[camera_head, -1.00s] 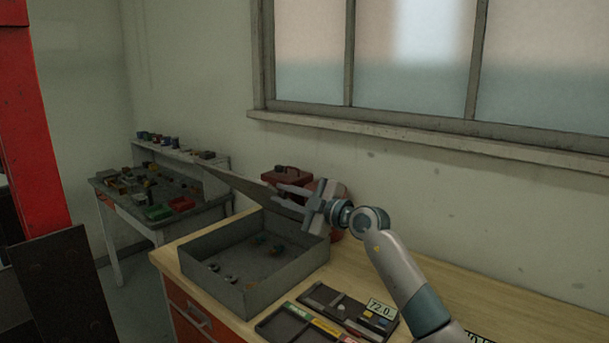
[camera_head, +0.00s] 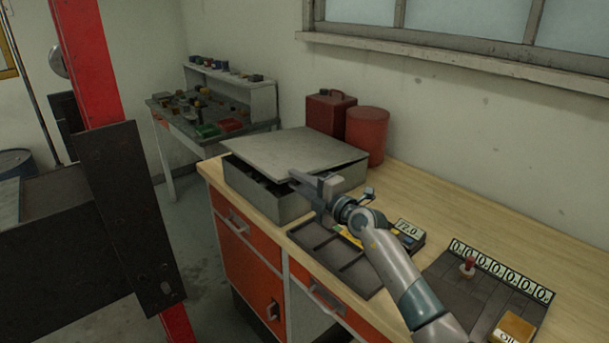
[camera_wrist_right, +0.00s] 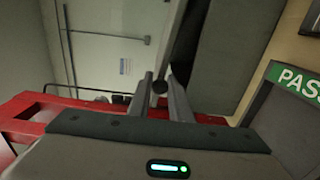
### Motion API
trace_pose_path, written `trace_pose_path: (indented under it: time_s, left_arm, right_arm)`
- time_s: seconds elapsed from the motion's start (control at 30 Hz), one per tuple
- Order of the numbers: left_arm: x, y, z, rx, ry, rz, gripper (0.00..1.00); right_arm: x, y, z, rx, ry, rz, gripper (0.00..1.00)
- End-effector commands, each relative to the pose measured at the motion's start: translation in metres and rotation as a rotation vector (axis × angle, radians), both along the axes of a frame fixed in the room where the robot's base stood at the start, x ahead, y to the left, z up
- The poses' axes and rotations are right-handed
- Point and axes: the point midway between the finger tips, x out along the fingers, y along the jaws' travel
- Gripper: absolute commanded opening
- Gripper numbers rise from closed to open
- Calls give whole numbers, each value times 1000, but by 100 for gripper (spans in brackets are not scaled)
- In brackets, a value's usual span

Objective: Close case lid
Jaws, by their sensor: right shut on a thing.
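The grey case (camera_head: 274,198) stands on the wooden workbench in the head view. Its flat grey lid (camera_head: 290,150) lies low over the box, slightly tilted, with a dark gap showing along the near edge. My right gripper (camera_head: 303,182) is at the near right part of the lid's edge. The inside of the case is mostly hidden by the lid. My left gripper is not in view.
A red box (camera_head: 328,113) and a red canister (camera_head: 367,135) stand behind the case. A divided dark tray (camera_head: 336,255) lies in front of it. A panel with number tiles (camera_head: 470,285) is at right. A cluttered side table (camera_head: 215,125) stands behind left.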

Motion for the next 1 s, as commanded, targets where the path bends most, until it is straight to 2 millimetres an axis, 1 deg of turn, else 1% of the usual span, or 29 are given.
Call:
trace_pose_path:
  time_s: [0.33,0.37,0.4,0.43,0.77,1.0]
  left_arm:
    - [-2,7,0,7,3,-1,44]
    - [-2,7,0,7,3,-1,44]
    - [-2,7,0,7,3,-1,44]
    - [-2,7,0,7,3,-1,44]
    - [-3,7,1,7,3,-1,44]
    - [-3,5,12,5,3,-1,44]
  right_arm:
    - [1,-1,2,1,-5,-4,0]
    - [1,-1,2,1,-5,-4,25]
    - [1,-1,2,1,-5,-4,35]
    - [1,-1,2,1,-4,-4,37]
    - [1,-1,2,1,-4,-3,37]
    - [-5,-8,4,2,-2,-3,37]
